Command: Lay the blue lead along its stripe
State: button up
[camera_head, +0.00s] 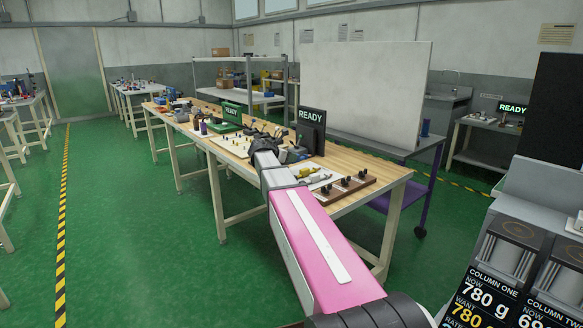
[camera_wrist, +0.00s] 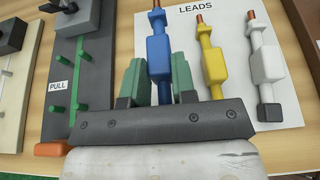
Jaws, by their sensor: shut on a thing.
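The blue lead (camera_wrist: 158,55), with a copper-coloured tip, is in the wrist view over the white LEADS sheet (camera_wrist: 225,35). The green fingers of my gripper (camera_wrist: 158,85) stand on either side of it and are shut on it. Its lower end is hidden behind the gripper's dark bar. I cannot tell whether it touches the sheet or hangs just above it. The blue lead's stripe cannot be made out. In the head view my arm reaches over the wooden table (camera_head: 375,168) and hides the gripper.
A yellow lead (camera_wrist: 212,60) and a white lead (camera_wrist: 264,65) lie to the right on the sheet. A grey board (camera_wrist: 75,75) with green pegs and a PULL label is to the left. Black READY screens (camera_head: 311,116) and a brown block with black knobs (camera_head: 344,187) stand near.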

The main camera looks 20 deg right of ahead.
jog(key=shift+d+f, duration=0.35)
jog(key=shift+f, duration=1.85)
jog(key=shift+f, duration=0.1)
jog(key=o, duration=0.9)
